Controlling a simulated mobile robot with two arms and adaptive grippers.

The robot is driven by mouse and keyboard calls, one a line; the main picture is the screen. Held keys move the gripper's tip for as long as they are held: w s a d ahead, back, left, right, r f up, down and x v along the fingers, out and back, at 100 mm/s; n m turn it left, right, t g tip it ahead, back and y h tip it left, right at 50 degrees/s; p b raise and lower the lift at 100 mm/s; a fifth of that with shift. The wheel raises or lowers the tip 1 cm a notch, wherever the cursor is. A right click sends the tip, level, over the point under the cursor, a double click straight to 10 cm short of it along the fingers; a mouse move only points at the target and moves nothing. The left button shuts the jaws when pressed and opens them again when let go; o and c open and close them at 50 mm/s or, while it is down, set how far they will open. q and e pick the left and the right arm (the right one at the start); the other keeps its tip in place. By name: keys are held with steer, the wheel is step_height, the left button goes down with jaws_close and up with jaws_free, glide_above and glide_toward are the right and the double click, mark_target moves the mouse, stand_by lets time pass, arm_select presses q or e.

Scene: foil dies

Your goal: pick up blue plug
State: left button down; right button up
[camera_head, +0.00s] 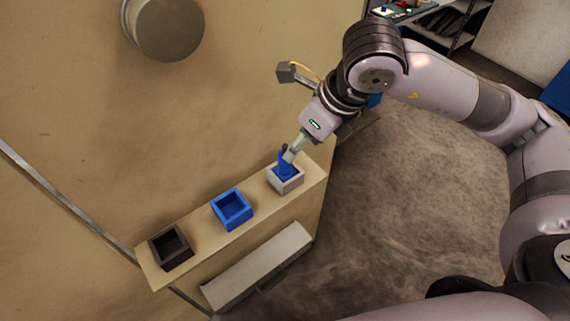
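The blue plug (285,168) stands in the white square box (287,185) at the right end of a narrow wooden shelf. My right gripper (292,153) comes down from the upper right, with its fingertips at the upper part of the plug. The fingers overlap the plug in this view, so I cannot tell whether they grip it. The plug's lower end is hidden inside the box. My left gripper is not in view.
An open blue box (232,209) stands mid-shelf and an open black box (170,246) at the left end. The wooden shelf (202,234) has bare gaps between the boxes. A pale ledge (258,268) lies below it. A round grey object (168,27) is at the upper left.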

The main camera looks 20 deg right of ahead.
mark_target(285, 167)
steer(key=x, duration=0.3)
steer(key=shift+w+r, duration=0.1)
steer(key=shift+w, duration=0.05)
steer(key=p+x, duration=0.1)
steer(key=x, duration=0.1)
steer(key=p+x, duration=0.2)
steer(key=x, duration=0.1)
steer(key=shift+w+a, duration=0.2)
steer(key=shift+w, duration=0.05)
steer(key=shift+w+a+f, duration=0.1)
steer(key=shift+f, duration=0.3)
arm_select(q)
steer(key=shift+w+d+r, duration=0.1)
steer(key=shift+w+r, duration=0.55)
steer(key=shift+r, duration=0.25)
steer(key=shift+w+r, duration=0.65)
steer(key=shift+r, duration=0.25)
arm_select(e)
jaws_close()
